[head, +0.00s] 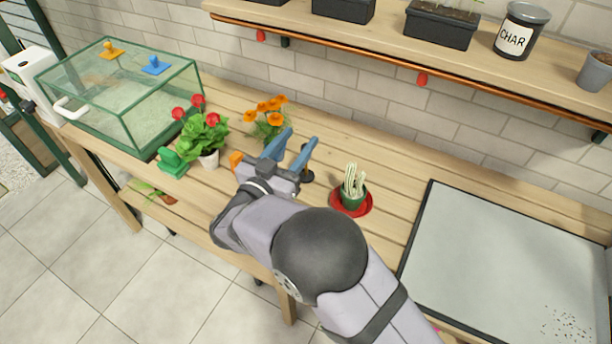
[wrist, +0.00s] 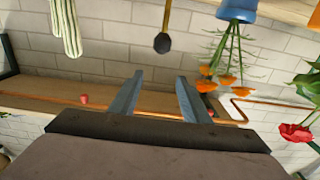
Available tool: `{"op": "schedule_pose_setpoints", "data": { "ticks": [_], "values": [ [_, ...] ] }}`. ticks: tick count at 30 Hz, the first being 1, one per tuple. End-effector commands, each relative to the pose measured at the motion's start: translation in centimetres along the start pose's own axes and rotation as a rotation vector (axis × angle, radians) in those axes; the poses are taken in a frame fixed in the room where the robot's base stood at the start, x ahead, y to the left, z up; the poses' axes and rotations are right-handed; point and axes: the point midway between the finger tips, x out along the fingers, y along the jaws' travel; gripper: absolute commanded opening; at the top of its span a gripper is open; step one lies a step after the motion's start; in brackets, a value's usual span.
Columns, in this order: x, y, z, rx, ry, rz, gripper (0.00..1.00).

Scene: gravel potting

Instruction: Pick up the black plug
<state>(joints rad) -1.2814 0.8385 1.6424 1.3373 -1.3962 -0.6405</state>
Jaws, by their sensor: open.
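The black plug (head: 308,177) stands on the wooden bench, just right of my gripper (head: 301,140) and partly hidden behind a finger in the head view. In the wrist view, which shows the scene upside down, a thin stem with a dark rounded end (wrist: 162,43) appears to be the same plug. It lies beyond the fingertips of my gripper (wrist: 160,77), roughly in line with the gap between them. My gripper is open with its two blue fingers apart, and nothing is between them.
A cactus (head: 353,188) on a red saucer (head: 367,207) stands right of the plug. Orange flowers (head: 269,118) stand behind my gripper; a red-flowered plant (head: 205,136) stands left. A glass tank (head: 160,115) is far left, a grey tray (head: 500,235) right. A shelf (head: 385,50) hangs above.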

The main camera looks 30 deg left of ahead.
Motion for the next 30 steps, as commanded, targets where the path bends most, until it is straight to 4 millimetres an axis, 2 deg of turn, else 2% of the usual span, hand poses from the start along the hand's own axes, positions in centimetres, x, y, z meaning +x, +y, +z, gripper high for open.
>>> {"op": "schedule_pose_setpoints", "data": {
  "ticks": [1, 3, 9, 15, 22, 30],
  "values": [
    [0.3, 0.3, 1.5, -0.008, -0.004, 0.005, 0.43],
    [0.3, 0.3, 2.8, -0.006, -0.003, 0.003, 0.43],
    [0.3, 0.2, 5.2, -0.001, -0.002, 0.002, 0.43],
    [0.5, 0.3, 5.5, 0.001, -0.002, 0.002, 0.43],
    [2.2, 0.3, 5.4, 0.0, -0.002, 0.003, 0.43],
    [3.0, 0.4, 5.4, 0.001, -0.003, 0.004, 0.43]
  ]
}}
